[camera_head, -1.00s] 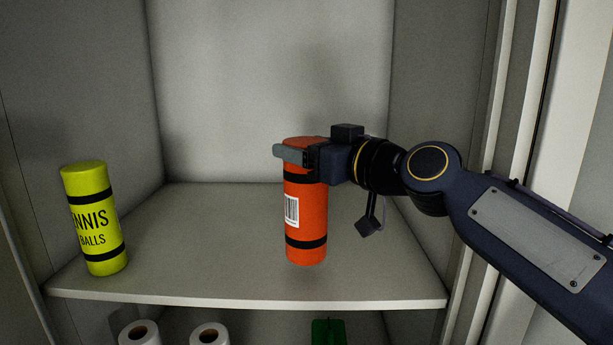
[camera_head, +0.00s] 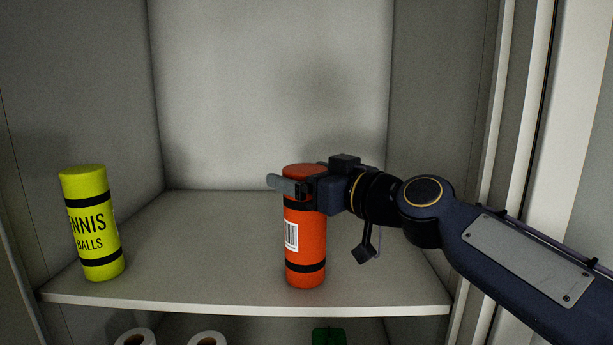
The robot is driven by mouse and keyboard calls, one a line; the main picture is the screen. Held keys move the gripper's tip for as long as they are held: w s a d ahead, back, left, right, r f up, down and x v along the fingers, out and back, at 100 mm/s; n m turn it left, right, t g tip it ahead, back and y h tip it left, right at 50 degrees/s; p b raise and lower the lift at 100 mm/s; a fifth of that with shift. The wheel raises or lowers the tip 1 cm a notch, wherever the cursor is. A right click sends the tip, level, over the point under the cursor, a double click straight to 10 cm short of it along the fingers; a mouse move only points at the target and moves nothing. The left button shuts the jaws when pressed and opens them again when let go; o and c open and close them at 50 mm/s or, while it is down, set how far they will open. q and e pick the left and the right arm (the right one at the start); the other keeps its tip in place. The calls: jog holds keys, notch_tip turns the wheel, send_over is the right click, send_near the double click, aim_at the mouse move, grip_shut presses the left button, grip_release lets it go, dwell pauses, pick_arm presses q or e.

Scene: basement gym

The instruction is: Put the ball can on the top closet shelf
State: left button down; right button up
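An orange ball can (camera_head: 306,245) with black bands and a barcode label stands upright at the front middle of the closet shelf (camera_head: 200,287). Its base is at the shelf surface; I cannot tell for sure whether it touches. My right gripper (camera_head: 290,187) reaches in from the right, its fingers around the upper part of the can. The gripper appears shut on the can. My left gripper is not in view.
A yellow tennis ball can (camera_head: 91,225) stands at the shelf's left front. Below the shelf are two paper rolls (camera_head: 207,339) and a green object (camera_head: 328,337). The back of the shelf is clear. The closet's side walls bound the space.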

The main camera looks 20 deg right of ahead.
jog(key=shift+s+r, duration=0.15)
jog(key=b+v, duration=0.3)
jog(key=v, duration=0.8)
jog(key=shift+s+d, duration=0.2)
jog(key=shift+s, duration=0.15)
